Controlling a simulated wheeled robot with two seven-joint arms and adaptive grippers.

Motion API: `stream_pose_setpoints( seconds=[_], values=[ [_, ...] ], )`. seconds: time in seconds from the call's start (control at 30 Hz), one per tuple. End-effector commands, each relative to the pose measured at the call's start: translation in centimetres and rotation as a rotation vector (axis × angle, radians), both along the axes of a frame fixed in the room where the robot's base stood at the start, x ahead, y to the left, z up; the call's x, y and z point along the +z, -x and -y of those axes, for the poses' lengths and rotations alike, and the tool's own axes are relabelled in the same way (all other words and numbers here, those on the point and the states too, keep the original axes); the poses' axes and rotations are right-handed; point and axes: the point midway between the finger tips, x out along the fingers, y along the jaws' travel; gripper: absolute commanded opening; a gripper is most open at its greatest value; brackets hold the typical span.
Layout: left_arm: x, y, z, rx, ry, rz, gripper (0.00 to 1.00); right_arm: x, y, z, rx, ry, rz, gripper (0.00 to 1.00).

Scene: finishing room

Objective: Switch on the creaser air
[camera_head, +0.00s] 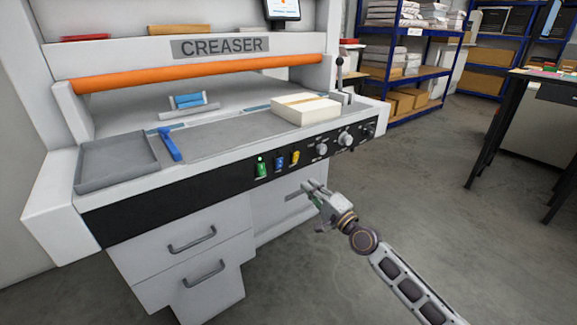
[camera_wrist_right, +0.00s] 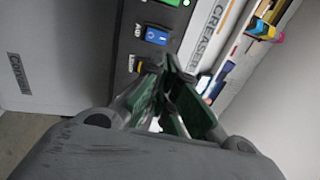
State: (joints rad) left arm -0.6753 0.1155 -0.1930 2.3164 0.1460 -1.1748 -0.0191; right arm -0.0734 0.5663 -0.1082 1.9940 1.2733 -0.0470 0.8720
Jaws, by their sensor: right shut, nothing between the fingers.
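The creaser's black front panel (camera_head: 220,185) carries three rocker switches: green (camera_head: 262,167), blue (camera_head: 279,163) and yellow (camera_head: 295,158). A small green light shows above the green switch. In the right wrist view, the blue switch (camera_wrist_right: 157,37) has a label that looks like AIR beside it. The yellow switch (camera_wrist_right: 150,67) is partly hidden by a finger, and the green switch (camera_wrist_right: 171,2) is cut by the top edge. My right gripper (camera_head: 303,189) is shut and empty, in front of and below the panel, apart from the switches. My left gripper is out of view.
Round knobs (camera_head: 321,149) sit right of the switches. A pale paper stack (camera_head: 305,109), a blue tool (camera_head: 169,145) and a grey tray (camera_head: 117,163) lie on the creaser top. Drawers (camera_head: 190,248) are below. The floor to the right is clear up to a table.

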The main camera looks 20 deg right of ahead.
Motion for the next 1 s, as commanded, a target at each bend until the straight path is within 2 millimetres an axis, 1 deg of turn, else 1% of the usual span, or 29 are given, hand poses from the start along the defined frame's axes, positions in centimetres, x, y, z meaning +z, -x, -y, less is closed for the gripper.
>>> stream_pose_setpoints(
  seconds=[0.13,0.5,1.0],
  values=[
    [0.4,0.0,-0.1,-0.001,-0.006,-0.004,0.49,0.3,-1.1,-0.4,0.0,-0.001,0.001,0.0],
    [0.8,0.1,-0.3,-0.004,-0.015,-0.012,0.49,0.8,-3.7,-1.3,0.0,-0.002,0.002,0.0],
    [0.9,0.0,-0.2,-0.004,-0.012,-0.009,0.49,1.5,-7.3,-2.6,0.0,0.0,0.001,0.0]
  ],
)
